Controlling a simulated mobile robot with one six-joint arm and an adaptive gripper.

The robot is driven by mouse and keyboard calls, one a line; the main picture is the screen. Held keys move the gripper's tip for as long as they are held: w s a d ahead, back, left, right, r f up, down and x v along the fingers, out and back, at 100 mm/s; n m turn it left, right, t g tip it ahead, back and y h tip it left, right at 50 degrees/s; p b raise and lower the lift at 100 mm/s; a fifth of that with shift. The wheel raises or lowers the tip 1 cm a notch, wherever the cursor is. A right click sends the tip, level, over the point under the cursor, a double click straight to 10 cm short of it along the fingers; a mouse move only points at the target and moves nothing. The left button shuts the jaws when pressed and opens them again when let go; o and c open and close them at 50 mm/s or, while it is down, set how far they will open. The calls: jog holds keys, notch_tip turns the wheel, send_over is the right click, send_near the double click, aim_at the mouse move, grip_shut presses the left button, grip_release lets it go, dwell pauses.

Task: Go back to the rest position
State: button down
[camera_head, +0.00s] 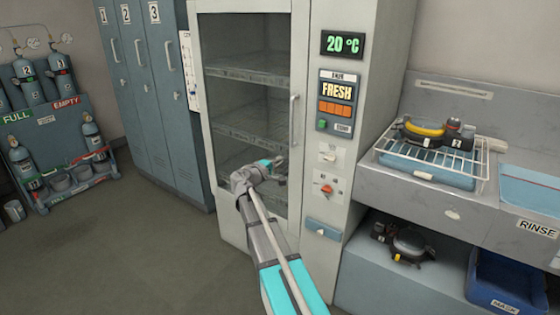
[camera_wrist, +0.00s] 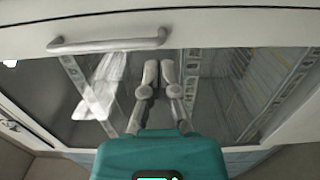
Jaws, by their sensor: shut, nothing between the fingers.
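My gripper (camera_head: 281,162) is at the end of my outstretched arm, in front of the glass door of the tall drying cabinet (camera_head: 247,110). In the wrist view my gripper (camera_wrist: 159,66) has its two fingers together, with nothing between them. The cabinet door is closed, and its vertical handle (camera_head: 293,122) is up and to the right of my gripper in the head view. The handle also shows in the wrist view (camera_wrist: 108,44), beyond the fingertips. I cannot tell whether the fingers touch the glass.
Right of the cabinet door is a control panel (camera_head: 337,100) reading 20 °C and FRESH. A counter with a wire rack (camera_head: 390,158) and a blue bin (camera_head: 505,285) stand farther right. Lockers (camera_head: 143,90) and a cylinder rack (camera_head: 62,140) are left. The floor (camera_head: 130,260) at front left is clear.

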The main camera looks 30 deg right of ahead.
dwell(0.4)
jog(key=s+a+f+m+g+y, duration=0.2)
jog(key=s+a+f+g+y, duration=0.15)
jog(key=s+a+f, duration=0.35)
jog(key=s+a+f+m+g+y, duration=0.2)
jog(key=s+a+f+y, duration=0.3)
jog(key=s+f, duration=0.3)
jog(key=s+a+f+g+y, duration=0.2)
jog(key=s+a+f+y, duration=0.2)
jog(key=s+a+y, duration=0.7)
jog(key=s+a+r+h+p, duration=0.2)
jog(key=a+r+h+p, duration=0.1)
jog(key=r+p, duration=1.5)
jog(key=shift+s+r+m, duration=0.15)
jog(key=shift+s+m, duration=0.05)
jog(key=shift+m, duration=0.2)
dwell(0.5)
